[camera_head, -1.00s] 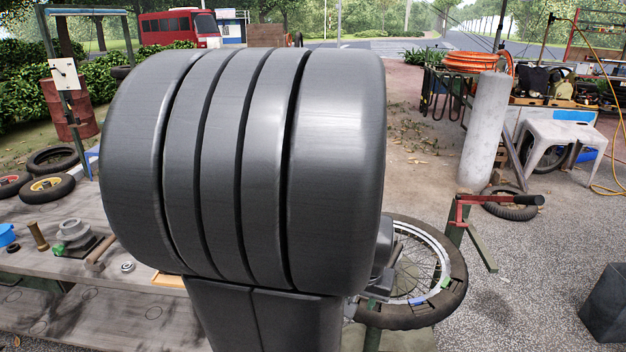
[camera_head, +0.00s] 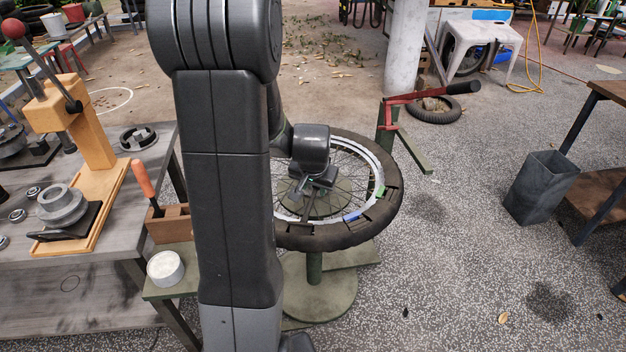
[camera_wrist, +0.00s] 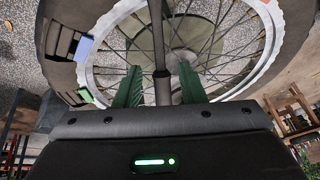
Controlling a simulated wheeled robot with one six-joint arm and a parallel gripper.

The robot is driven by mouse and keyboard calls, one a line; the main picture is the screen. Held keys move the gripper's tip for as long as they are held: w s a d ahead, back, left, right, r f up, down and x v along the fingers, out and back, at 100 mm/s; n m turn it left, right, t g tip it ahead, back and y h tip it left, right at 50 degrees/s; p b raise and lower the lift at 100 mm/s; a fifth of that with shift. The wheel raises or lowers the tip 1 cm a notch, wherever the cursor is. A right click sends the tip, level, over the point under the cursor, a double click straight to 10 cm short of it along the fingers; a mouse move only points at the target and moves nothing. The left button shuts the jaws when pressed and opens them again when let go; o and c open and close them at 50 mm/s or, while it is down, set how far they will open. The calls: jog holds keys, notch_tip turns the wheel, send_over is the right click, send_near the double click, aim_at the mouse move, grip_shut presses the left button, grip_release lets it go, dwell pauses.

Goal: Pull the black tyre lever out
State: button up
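The wheel (camera_head: 385,225) lies flat on a green stand, with a blue piece (camera_head: 355,215) and a green piece (camera_head: 380,191) on its rim. Both pieces also show at the left in the wrist view. My gripper (camera_head: 304,192) is over the wheel's inner area, left of these pieces. In the wrist view its green fingers (camera_wrist: 158,88) are apart. A dark rod (camera_wrist: 159,60) stands between them, with gaps on both sides. No black lever is clearly distinguishable elsewhere on the rim.
A red arm with a black grip (camera_head: 430,94) stands behind the wheel. A workbench (camera_head: 80,290) with a wooden press is at left. A grey bin (camera_head: 540,187) and a table are at right. Free paving lies between the wheel and the bin.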

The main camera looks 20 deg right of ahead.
aim_at(315, 190)
jog(key=x, duration=0.7)
jog(key=shift+f+b, duration=0.2)
jog(key=shift+b, duration=0.15)
grip_shut()
jog(key=c, duration=0.6)
grip_release()
jog(key=shift+c, duration=0.2)
grip_shut()
jog(key=shift+w+d+r+p, duration=0.3)
jog(key=shift+w+r, duration=0.05)
jog(key=shift+r, duration=0.1)
jog(key=shift+w+d+r+p, duration=0.9)
jog(key=shift+w+d+r, duration=0.3)
jog(key=shift+d, duration=0.2)
